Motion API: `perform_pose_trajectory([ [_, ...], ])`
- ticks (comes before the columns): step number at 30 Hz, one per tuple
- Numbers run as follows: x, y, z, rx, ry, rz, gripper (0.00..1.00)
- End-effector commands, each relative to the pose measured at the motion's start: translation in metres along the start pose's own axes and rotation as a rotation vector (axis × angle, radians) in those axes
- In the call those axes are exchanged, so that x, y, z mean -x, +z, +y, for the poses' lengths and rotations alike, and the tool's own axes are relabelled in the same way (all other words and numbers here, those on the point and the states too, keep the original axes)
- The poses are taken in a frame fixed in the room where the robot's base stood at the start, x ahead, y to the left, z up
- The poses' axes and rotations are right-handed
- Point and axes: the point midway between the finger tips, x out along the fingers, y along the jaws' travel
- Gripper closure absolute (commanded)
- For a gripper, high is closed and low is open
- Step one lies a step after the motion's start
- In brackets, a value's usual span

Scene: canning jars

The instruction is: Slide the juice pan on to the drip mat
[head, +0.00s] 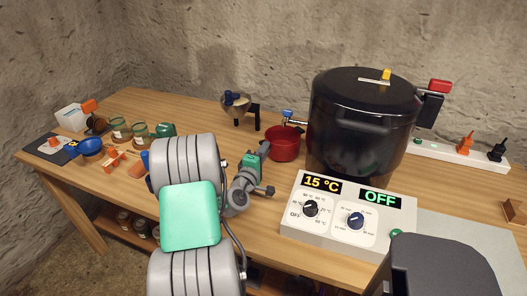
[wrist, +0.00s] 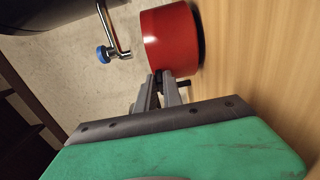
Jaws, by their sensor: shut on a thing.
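The red juice pan (head: 285,146) stands upright on the wooden table, left of the big dark pot and close below its blue-handled tap (head: 288,113). In the wrist view the pan (wrist: 170,40) shows sideways, with a dark band along its base; I cannot tell whether that is shadow or a mat. My gripper (head: 268,154) is at the pan's near left side. In the wrist view its fingertips (wrist: 166,76) are shut at the pan's side, on what looks like its short dark handle (wrist: 183,84). I cannot make out the drip mat for certain.
The dark lidded pot (head: 358,125) stands behind a white control box (head: 345,222) reading 15 °C and OFF. A metal funnel-like device (head: 237,105) is behind the pan to the left. Jars (head: 117,130) and a blue bowl (head: 90,147) stand further left.

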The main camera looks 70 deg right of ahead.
Motion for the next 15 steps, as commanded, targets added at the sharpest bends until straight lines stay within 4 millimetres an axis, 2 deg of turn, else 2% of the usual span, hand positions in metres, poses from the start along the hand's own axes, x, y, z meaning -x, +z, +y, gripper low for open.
perform_pose_trajectory([
  [15,-0.0003,-0.0002,-0.001,0.0,0.004,0.0,1.0],
])
